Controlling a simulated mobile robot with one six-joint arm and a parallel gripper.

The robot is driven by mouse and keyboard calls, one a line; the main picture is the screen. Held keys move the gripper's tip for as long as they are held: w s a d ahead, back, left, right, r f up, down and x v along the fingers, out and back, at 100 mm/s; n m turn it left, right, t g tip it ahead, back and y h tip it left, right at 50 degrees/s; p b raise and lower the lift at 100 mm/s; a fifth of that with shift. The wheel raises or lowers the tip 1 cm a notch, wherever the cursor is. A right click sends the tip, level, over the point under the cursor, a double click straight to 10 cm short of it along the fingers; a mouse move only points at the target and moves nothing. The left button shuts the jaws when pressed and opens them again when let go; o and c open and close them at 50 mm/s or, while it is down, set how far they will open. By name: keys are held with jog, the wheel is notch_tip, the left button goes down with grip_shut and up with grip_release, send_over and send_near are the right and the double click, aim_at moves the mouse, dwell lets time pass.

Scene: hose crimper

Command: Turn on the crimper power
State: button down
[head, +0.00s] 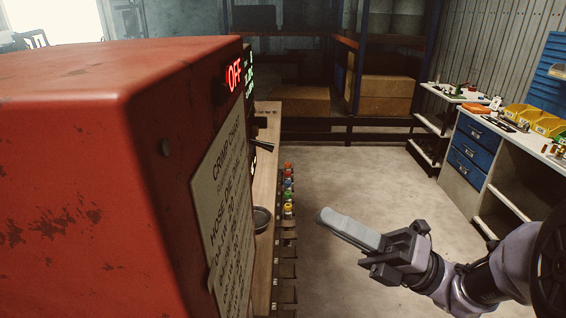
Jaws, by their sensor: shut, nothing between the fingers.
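The red crimper (70,150) fills the left of the head view, close to the camera. A red lit "OFF" sign (235,75) shows on its right-hand face, with green lit text (250,78) beyond it, seen at a steep angle. A dark lever (262,145) juts out from the far part of that face. I cannot tell which part is the power switch. My gripper (325,216) is shut and empty, over the floor to the right of the crimper, apart from it and pointing left.
Shelves with boxes (385,97) stand at the back. A workbench with blue drawers (470,155) is at right. The floor (350,180) between is clear.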

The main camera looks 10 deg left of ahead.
aim_at(262, 145)
jog(key=p+x, duration=0.3)
jog(key=x, duration=0.7)
jog(key=shift+s+a+r, duration=0.1)
jog(key=shift+a+r, duration=0.05)
jog(key=shift+a, duration=0.1)
jog(key=w, duration=0.1)
jog(key=w+r, duration=0.1)
jog(key=w, duration=0.1)
jog(key=shift+w+d+r, duration=0.1)
jog(key=shift+w+r, duration=0.1)
jog(key=shift+r, duration=0.15)
jog(key=shift+r+p, duration=0.1)
jog(key=shift+p, duration=0.25)
jog(key=shift+d+r+h+p, duration=0.2)
jog(key=shift+h+p, duration=0.2)
jog(key=shift+p, duration=0.75)
